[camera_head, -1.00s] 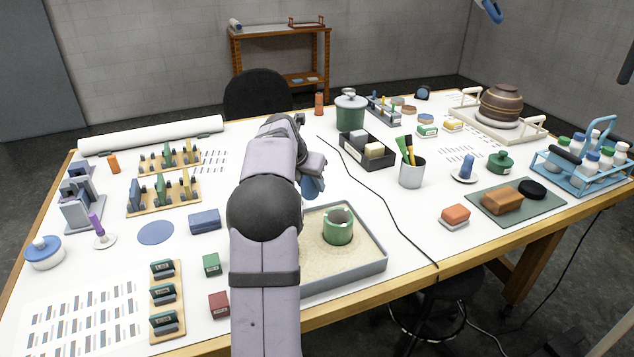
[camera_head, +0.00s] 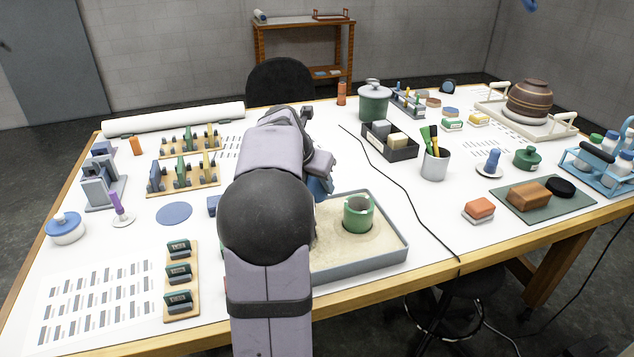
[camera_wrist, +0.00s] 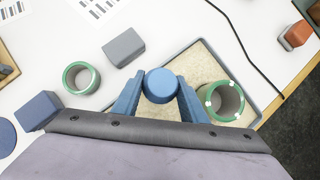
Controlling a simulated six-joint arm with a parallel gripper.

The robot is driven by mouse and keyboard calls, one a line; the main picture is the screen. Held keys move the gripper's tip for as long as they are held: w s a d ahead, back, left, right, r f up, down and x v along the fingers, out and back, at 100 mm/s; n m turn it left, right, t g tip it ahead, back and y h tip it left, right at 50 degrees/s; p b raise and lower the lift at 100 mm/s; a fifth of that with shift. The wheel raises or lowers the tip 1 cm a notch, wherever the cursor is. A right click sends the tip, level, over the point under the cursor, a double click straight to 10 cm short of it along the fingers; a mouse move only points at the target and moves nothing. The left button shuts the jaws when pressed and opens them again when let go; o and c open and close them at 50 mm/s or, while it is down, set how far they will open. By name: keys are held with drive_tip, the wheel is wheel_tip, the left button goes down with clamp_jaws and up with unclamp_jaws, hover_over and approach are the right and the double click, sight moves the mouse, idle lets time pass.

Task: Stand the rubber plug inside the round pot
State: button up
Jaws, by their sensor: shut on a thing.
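My gripper (camera_wrist: 161,80) is shut on a blue round-topped piece, which I take as the rubber plug (camera_wrist: 161,87), in the wrist view. From above, the plug shows over the sand tray's left part, left of a green-rimmed pot. That pot (camera_head: 358,214) stands in the sand; in the wrist view (camera_wrist: 236,90) its rim carries pale marks. A second green-rimmed round pot (camera_wrist: 68,82) stands on the table outside the tray, left of my gripper; my arm hides it in the head view. I cannot tell which is meant. The plug's underside is hidden.
The sand tray (camera_head: 372,265) has a grey raised rim. A grey block (camera_wrist: 124,48) and a blue block (camera_wrist: 38,110) lie left of it. A black cable (camera_head: 400,192) runs to its right. A grey cup with brushes (camera_head: 434,165) stands beyond the cable.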

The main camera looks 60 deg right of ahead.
drive_tip(key=s+r+m+p, duration=0.1)
drive_tip(key=s+r+p, duration=0.4)
drive_tip(key=r+p, duration=0.65)
drive_tip(key=s+f+m+g+p, duration=0.2)
drive_tip(key=s+m+g+p, duration=0.1)
drive_tip(key=s+m, duration=0.2)
drive_tip(key=shift+s+a+y, duration=0.4)
drive_tip(key=shift+s, duration=0.25)
drive_tip(key=shift+f, duration=0.1)
drive_tip(key=shift+f, duration=0.2)
drive_tip(key=shift+f+b, duration=2.45)
drive_tip(key=shift+b, duration=0.1)
drive_tip(key=shift+f+b, duration=0.6)
drive_tip(key=shift+f, duration=0.6)
